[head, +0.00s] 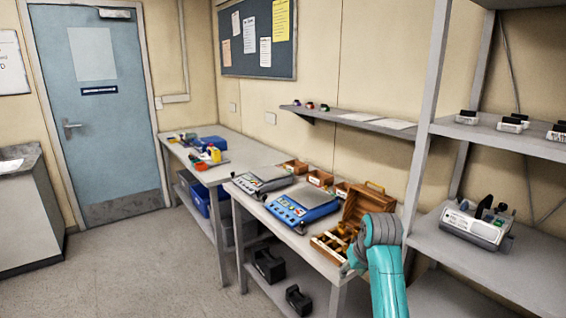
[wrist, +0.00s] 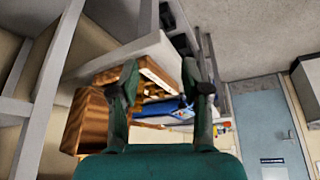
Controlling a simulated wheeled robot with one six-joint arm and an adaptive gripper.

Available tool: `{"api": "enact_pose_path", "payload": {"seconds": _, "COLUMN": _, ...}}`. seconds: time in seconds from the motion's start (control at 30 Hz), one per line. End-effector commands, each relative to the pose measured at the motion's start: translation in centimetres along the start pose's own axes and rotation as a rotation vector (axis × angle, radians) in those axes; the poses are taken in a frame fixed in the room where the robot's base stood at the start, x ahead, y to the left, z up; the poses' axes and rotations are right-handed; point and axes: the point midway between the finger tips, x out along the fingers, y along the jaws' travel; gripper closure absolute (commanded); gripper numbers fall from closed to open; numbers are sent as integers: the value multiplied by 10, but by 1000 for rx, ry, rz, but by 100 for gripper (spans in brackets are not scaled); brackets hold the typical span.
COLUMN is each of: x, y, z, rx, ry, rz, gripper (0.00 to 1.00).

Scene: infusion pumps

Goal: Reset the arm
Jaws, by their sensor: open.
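My gripper shows in the wrist view (wrist: 160,85) with its two dark green fingers spread apart and nothing between them. The wrist view is upside down relative to the room. In the head view my teal arm reaches up at the lower right, in front of the workbench (head: 335,268), and the gripper itself is mostly hidden there. The open wooden case (head: 365,203) stands on the bench just behind my arm. It also shows beyond the fingers in the wrist view (wrist: 88,118).
A blue scale (head: 303,207) and a grey scale (head: 262,179) sit on the bench, with small wooden boxes (head: 320,177) behind. A shelf rack (head: 490,255) with a pump (head: 478,224) stands close on the right. Black cases lie on the lower shelf. The floor (head: 150,270) at left is clear.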

Motion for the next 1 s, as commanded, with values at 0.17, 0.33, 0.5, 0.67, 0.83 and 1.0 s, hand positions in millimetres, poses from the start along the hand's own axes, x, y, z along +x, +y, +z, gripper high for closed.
{"api": "enact_pose_path", "payload": {"seconds": 0.17, "x": 31, "y": -3, "z": 28, "rx": 10, "ry": 28, "rz": 6, "gripper": 53}}
{"api": "enact_pose_path", "payload": {"seconds": 0.33, "x": 70, "y": -9, "z": 70, "rx": 22, "ry": 76, "rz": 16, "gripper": 53}}
{"api": "enact_pose_path", "payload": {"seconds": 0.5, "x": 105, "y": -16, "z": 124, "rx": 38, "ry": 138, "rz": 30, "gripper": 53}}
{"api": "enact_pose_path", "payload": {"seconds": 0.67, "x": 128, "y": -23, "z": 176, "rx": 51, "ry": 195, "rz": 42, "gripper": 53}}
{"api": "enact_pose_path", "payload": {"seconds": 0.83, "x": 141, "y": -32, "z": 232, "rx": 63, "ry": 257, "rz": 55, "gripper": 53}}
{"api": "enact_pose_path", "payload": {"seconds": 1.0, "x": 143, "y": -40, "z": 287, "rx": 74, "ry": 318, "rz": 67, "gripper": 53}}
